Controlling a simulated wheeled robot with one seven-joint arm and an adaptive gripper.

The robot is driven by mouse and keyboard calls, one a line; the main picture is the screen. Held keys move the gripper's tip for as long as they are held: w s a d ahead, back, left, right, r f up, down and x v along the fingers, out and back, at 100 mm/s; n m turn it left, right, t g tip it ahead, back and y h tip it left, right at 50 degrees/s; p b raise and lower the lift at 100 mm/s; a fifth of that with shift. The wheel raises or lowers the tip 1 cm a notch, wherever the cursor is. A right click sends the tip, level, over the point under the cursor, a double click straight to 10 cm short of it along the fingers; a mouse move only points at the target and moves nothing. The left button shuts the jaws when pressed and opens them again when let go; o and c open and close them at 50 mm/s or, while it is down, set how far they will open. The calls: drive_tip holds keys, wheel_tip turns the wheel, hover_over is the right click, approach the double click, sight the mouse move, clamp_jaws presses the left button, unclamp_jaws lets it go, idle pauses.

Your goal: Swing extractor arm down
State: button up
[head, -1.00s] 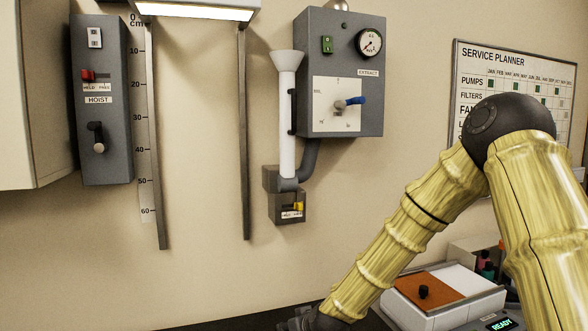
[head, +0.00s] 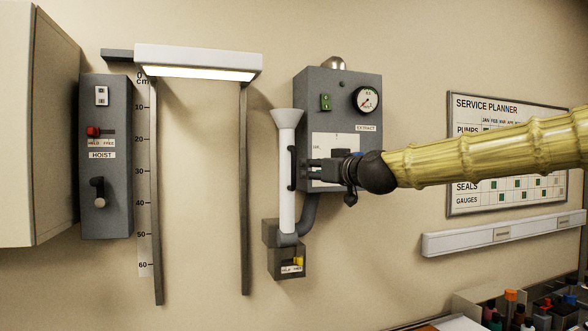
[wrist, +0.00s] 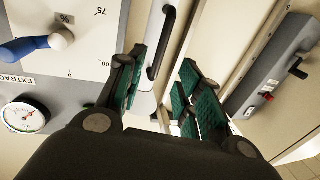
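The extractor arm (head: 286,190) is a white tube with a funnel top, standing upright against the wall left of the grey extract box (head: 312,92). A black bar handle (head: 292,168) runs along its right side; it also shows in the wrist view (wrist: 161,45). At its foot is a grey block (head: 285,272) with a yellow knob (head: 299,261) at the right of a hold/free label. My gripper (head: 313,170) is open just right of the handle. In the wrist view, the handle appears between my green-padded fingers (wrist: 160,68), with no clear contact.
The extract box's blue-and-beige dial lever (wrist: 35,46) and gauge (wrist: 24,117) are close to my gripper. A hoist box (head: 105,160) and vertical rails (head: 244,190) are left. A lamp (head: 198,62) hangs above. A bottle rack (head: 520,310) is lower right.

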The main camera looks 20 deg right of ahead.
sight(295, 168)
drive_tip(key=shift+b+x, duration=0.45)
drive_tip(key=shift+x, duration=4.95)
drive_tip(key=shift+a, duration=0.1)
clamp_jaws()
